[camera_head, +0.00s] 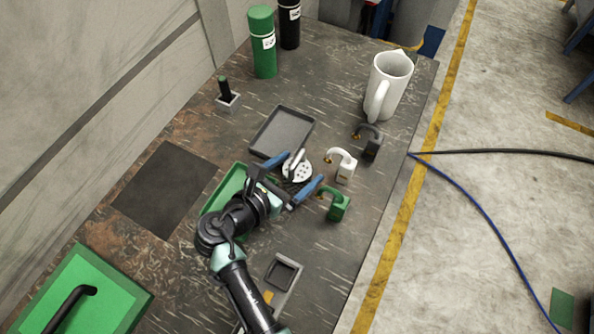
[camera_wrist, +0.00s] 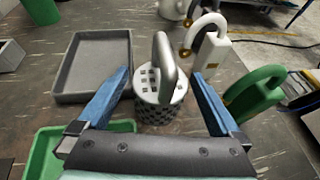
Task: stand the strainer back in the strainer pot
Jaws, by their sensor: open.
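The strainer (camera_head: 304,173) is a pale perforated cylinder with a grey arched handle on top. It stands upright on the dark table. My gripper (camera_head: 302,167) is open, with one finger on each side of the strainer; in the wrist view my gripper (camera_wrist: 161,80) holds nothing. Whether a finger touches the strainer is unclear. A white jug (camera_head: 388,88) stands at the far right of the table; I cannot tell whether it is the strainer pot.
A grey tray (camera_head: 282,131) lies just behind the strainer. White (camera_head: 345,167), green (camera_head: 339,207) and dark (camera_head: 371,148) padlock-like objects stand to its right. A green tray (camera_head: 226,188) lies under my arm. Green (camera_head: 263,45) and black (camera_head: 289,25) cylinders stand at the back.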

